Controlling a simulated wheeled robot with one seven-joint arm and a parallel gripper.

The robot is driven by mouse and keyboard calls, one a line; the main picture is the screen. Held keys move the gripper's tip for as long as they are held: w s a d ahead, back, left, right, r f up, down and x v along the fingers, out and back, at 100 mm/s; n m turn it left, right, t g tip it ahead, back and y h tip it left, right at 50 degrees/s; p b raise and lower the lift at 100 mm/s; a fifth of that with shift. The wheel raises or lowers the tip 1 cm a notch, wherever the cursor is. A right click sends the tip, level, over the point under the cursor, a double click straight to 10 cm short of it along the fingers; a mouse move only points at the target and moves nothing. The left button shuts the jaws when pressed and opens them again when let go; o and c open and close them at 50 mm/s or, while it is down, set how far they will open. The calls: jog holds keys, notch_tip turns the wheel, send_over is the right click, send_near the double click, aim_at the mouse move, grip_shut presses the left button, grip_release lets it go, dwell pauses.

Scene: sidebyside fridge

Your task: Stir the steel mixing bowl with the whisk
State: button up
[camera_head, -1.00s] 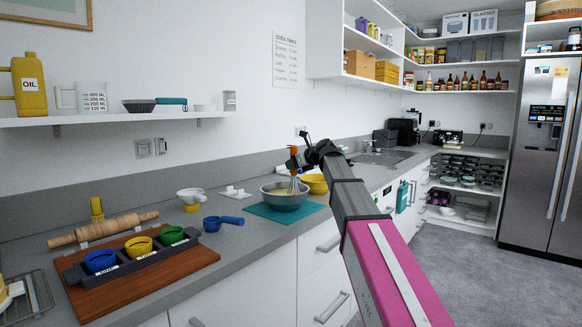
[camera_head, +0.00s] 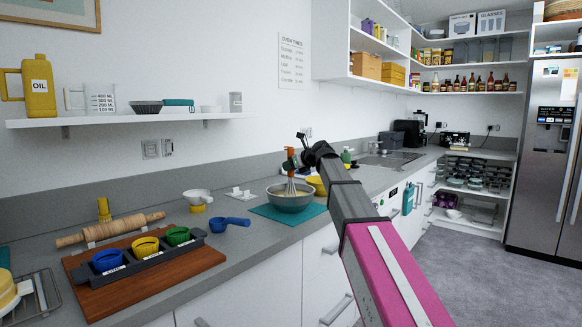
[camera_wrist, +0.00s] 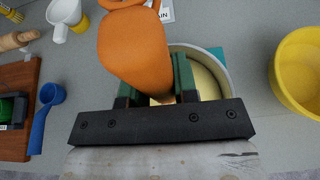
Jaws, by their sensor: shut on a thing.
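The steel mixing bowl (camera_head: 290,203) sits upright on a teal mat (camera_head: 262,211) on the counter, with pale yellow contents inside. The whisk (camera_head: 291,184) stands nearly upright with its wire end in the bowl. My gripper (camera_head: 293,162) is above the bowl, shut on the whisk's orange handle. In the wrist view, the handle (camera_wrist: 134,48) sits between the green fingers of my gripper (camera_wrist: 158,88), over the bowl (camera_wrist: 222,72). The handle and gripper hide part of the bowl and the whisk's wires there.
A yellow bowl (camera_wrist: 302,75) stands beside the steel bowl, partly behind my arm in the head view. A blue scoop (camera_head: 228,223) lies to the left. A wooden board (camera_head: 195,268) with coloured cups and a rolling pin (camera_head: 112,228) are farther left.

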jog(key=shift+r, duration=4.4)
jog(key=shift+r, duration=2.55)
